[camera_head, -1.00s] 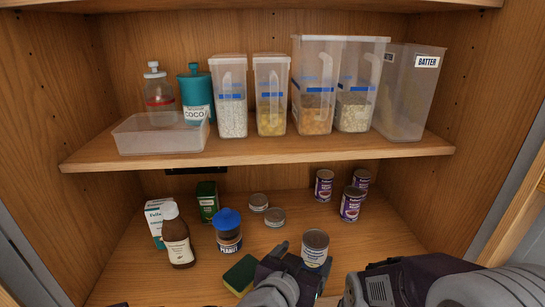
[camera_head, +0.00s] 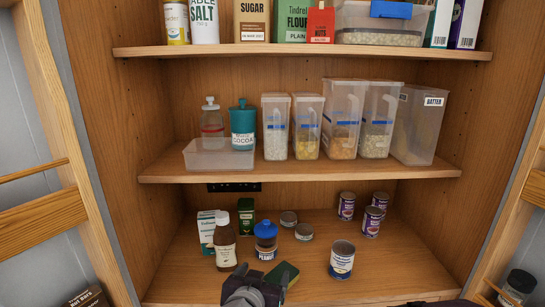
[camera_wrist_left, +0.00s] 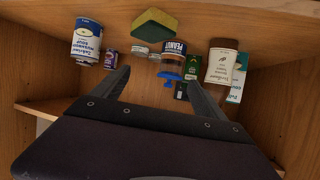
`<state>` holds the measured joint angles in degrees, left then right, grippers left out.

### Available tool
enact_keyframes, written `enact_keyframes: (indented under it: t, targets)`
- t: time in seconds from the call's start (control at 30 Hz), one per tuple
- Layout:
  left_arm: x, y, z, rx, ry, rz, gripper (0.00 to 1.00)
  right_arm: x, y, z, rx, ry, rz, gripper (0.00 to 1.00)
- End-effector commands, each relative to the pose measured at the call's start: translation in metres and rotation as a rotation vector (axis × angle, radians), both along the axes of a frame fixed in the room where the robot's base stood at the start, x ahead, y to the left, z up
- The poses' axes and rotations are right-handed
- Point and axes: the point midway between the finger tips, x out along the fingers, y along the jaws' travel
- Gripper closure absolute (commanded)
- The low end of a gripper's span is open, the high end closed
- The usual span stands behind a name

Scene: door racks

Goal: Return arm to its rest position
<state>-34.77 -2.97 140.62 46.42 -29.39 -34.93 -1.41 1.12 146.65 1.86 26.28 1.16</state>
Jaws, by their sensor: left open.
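My left gripper (camera_head: 256,280) is low in the head view, at the front of the lower shelf (camera_head: 185,285). In the left wrist view its two dark fingers (camera_wrist_left: 160,80) are spread apart with nothing held between them. That view shows the shelf items upside down ahead of the fingers. A green and yellow sponge (camera_head: 284,274) lies just beside and beyond the gripper, partly hidden by it in the head view. A dark part of my right arm shows at the bottom right edge; its gripper is not visible.
A soup can (camera_head: 342,260), a peanut jar with blue lid (camera_head: 266,240) and a brown bottle (camera_head: 224,243) stand on the lower shelf. Small cans (camera_head: 372,220) stand behind. Clear containers (camera_head: 345,120) fill the middle shelf. Wooden door racks (camera_head: 45,215) flank the cabinet.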

Motion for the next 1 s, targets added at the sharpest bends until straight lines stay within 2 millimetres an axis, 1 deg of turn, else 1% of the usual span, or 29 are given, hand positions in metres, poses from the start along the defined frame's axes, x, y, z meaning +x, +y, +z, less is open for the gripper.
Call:
enact_keyframes:
  t: [0.03,0.1,0.17,0.23,0.27,0.3,0.33,0.37,0.4,0.47,0.5,0.53,0.6,0.7,0.77,1.0]
  targets:
    - [0.007,0.020,0.003,0.016,0.016,0.035,0.17,0.000,0.000,0.010,0.000,0.000,0.000,0.18]
    - [0.011,0.046,-0.003,0.036,0.059,0.071,0.17,0.000,0.000,0.017,0.000,0.000,0.000,0.18]
    - [0.012,0.068,-0.011,0.050,0.110,0.095,0.17,0.000,0.000,0.023,0.000,0.000,0.000,0.18]
    - [0.006,0.095,-0.026,0.054,0.201,0.122,0.17,0.000,0.000,0.032,0.000,0.000,0.000,0.18]
    - [0.001,0.107,-0.034,0.056,0.251,0.132,0.17,0.000,0.000,0.035,0.000,0.000,0.000,0.18]
    - [-0.011,0.122,-0.047,0.053,0.335,0.146,0.17,0.000,0.000,0.040,0.000,0.000,0.000,0.18]
    - [-0.022,0.131,-0.058,0.049,0.401,0.154,0.17,0.000,0.000,0.043,0.000,0.000,0.000,0.18]
    - [-0.034,0.139,-0.068,0.046,0.468,0.161,0.17,0.000,0.000,0.045,0.000,0.000,0.000,0.18]
    - [-0.052,0.147,-0.082,0.043,0.560,0.166,0.17,0.000,0.000,0.047,0.000,0.000,0.000,0.18]
    - [-0.081,0.152,-0.100,0.044,0.688,0.169,0.17,0.000,0.000,0.047,0.000,0.000,0.000,0.18]
    - [-0.099,0.153,-0.110,0.051,0.764,0.165,0.17,0.000,0.000,0.046,0.000,0.000,0.000,0.18]
    - [-0.111,0.153,-0.116,0.059,0.815,0.160,0.17,0.000,0.000,0.045,0.000,0.000,0.000,0.18]
    - [-0.137,0.154,-0.124,0.074,0.919,0.167,0.17,0.000,0.000,0.045,0.000,0.000,0.000,0.18]
    - [-0.161,0.158,-0.128,0.076,1.020,0.202,0.17,0.000,0.000,0.045,0.000,0.000,0.000,0.18]
    - [-0.167,0.158,-0.129,0.059,1.045,0.229,0.17,0.000,0.000,0.045,0.000,0.000,0.000,0.18]
    - [-0.166,0.158,-0.129,0.052,1.044,0.237,0.17,0.000,0.000,0.045,0.000,0.000,0.000,0.18]
